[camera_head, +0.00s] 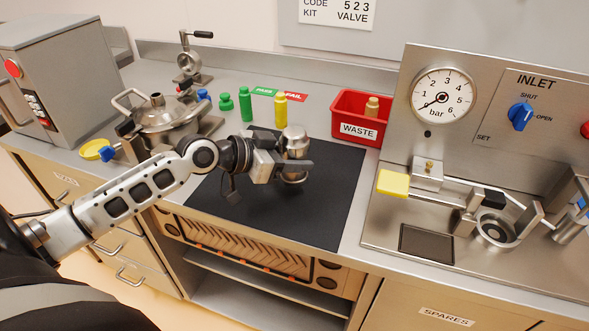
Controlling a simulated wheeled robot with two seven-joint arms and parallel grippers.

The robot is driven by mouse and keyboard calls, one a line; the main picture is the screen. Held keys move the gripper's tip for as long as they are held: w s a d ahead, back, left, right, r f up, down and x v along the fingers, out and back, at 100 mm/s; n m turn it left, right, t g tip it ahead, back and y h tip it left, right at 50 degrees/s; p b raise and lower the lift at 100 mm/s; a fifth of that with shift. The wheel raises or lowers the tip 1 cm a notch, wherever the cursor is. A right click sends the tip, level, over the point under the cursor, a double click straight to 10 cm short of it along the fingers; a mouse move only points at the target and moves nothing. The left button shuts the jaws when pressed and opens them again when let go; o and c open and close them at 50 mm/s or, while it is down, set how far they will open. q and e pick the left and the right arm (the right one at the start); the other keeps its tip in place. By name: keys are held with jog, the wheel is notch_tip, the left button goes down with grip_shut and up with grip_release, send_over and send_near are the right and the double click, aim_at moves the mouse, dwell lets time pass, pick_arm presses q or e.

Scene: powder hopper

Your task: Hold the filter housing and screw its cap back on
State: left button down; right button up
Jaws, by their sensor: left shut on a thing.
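The filter housing (294,143) is a shiny metal cylinder that stands upright over the black mat (325,205). My left gripper (288,170) reaches it from the left and is shut on its body. The fingers and wrist hide part of its middle. The housing's upper part is rounded metal; I cannot tell whether this is the cap seated on it. No separate cap is clearly visible on the mat. My right gripper is not in view.
A red waste bin (347,128) with a tan bottle in it stands behind the mat. Green bottles (245,103) and a yellow bottle (280,107) stand at the back. A metal lidded vessel (165,122) is at left, the inlet panel (530,110) at right. The mat's right side is clear.

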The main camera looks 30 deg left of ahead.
pick_arm(q)
jog(key=f+b, duration=0.2)
jog(key=f, duration=0.1)
jog(key=shift+w+a+f, duration=0.15)
jog(key=shift+w, duration=0.2)
jog(key=shift+f+b, duration=0.35)
jog(key=shift+s+r, duration=0.1)
jog(key=shift+r, duration=0.15)
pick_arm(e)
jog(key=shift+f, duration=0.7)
pick_arm(q)
jog(key=shift+f, duration=0.15)
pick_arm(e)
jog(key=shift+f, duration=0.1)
pick_arm(q)
jog(key=shift+f, duration=0.15)
jog(key=c, duration=0.7)
grip_release()
